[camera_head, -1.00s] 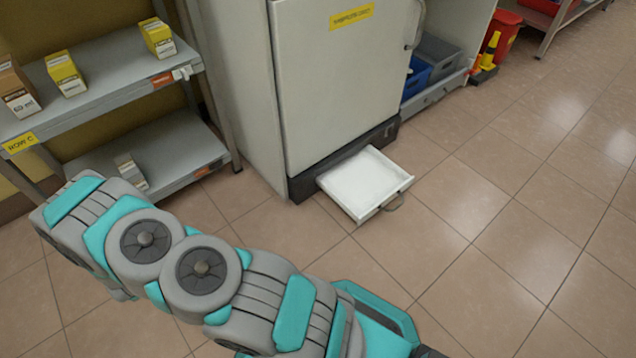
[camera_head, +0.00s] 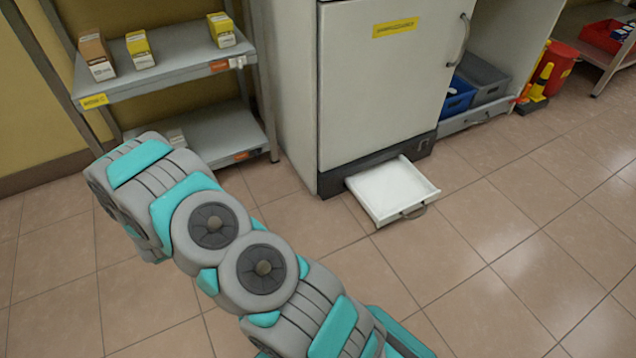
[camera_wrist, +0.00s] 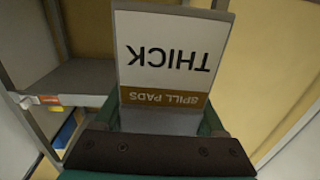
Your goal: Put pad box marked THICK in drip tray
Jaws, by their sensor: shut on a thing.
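In the wrist view my gripper (camera_wrist: 160,150) is shut on the pad box (camera_wrist: 165,62). The box has a white label reading THICK and a brown band reading SPILL PADS, both upside down in this view. The drip tray (camera_head: 386,190) is a white, shallow, empty tray with a dark handle. It is pulled out at floor level from the dark base of the pale cabinet, beyond my arm.
The cabinet (camera_head: 375,90) has its door closed. A grey shelf rack (camera_head: 175,70) with several small boxes stands at left. Blue (camera_head: 458,95) and grey (camera_head: 485,78) bins, a yellow-topped item (camera_head: 540,85) and a red bucket (camera_head: 560,62) are at right. The tiled floor (camera_head: 480,270) around the tray is clear.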

